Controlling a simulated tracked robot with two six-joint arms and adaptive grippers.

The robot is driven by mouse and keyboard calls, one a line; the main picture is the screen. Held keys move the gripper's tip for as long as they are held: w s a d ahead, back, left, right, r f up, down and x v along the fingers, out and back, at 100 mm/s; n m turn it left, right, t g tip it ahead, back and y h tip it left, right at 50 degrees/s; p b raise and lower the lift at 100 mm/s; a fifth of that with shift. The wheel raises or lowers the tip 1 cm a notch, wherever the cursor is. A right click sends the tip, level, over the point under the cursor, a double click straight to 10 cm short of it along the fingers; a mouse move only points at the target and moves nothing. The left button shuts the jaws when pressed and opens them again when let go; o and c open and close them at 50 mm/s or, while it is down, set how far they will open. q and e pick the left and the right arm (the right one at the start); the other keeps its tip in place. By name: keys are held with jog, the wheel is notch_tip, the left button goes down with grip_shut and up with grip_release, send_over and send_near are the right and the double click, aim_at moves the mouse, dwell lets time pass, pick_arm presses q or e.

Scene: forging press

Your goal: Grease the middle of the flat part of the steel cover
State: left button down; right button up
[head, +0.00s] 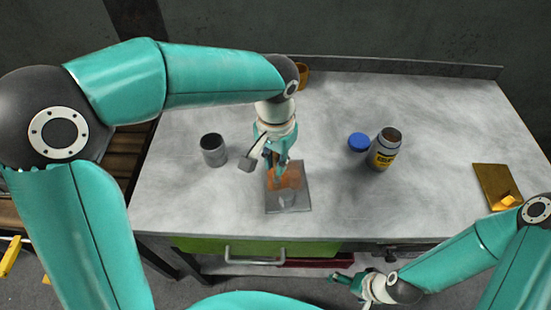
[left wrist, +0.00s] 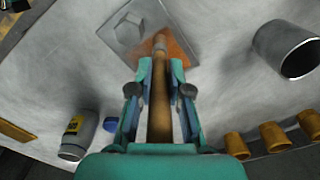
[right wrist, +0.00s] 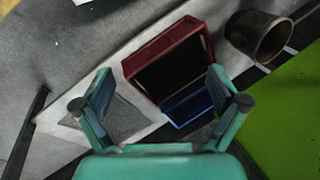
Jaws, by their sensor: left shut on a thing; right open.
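The steel cover (head: 289,205) is a flat grey plate lying on the bench top, with a raised shiny part near its front. It also shows in the left wrist view (left wrist: 113,30). An orange-brown patch (head: 290,178) covers the far part of its flat side. My left gripper (head: 278,165) is above the cover, shut on a brush with a wooden handle (left wrist: 159,105). The brush's tip is at the orange-brown patch (left wrist: 172,47); whether it touches is unclear. My right gripper (head: 352,284) is open and empty, low in front of the bench.
An open jar with a yellow label (head: 384,150) stands right of the cover, beside a blue lid (head: 358,142). A grey metal can (head: 213,150) stands to the left. A brass-coloured plate (head: 493,183) lies at the far right. A red bin (right wrist: 202,38) shows below my right gripper.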

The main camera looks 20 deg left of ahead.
pick_arm(q)
jog(key=shift+w, duration=0.15)
jog(key=shift+w+a, duration=0.15)
jog(key=shift+w, duration=0.1)
jog(key=shift+r+p, duration=1.45)
jog(key=shift+r, duration=0.05)
jog(key=shift+w, duration=0.1)
jog(key=w+d+f+p, duration=0.2)
jog(key=w, duration=0.3)
jog(key=shift+w+d+f+p, duration=0.15)
jog(key=shift+f+p, duration=0.1)
jog(key=shift+p, duration=0.1)
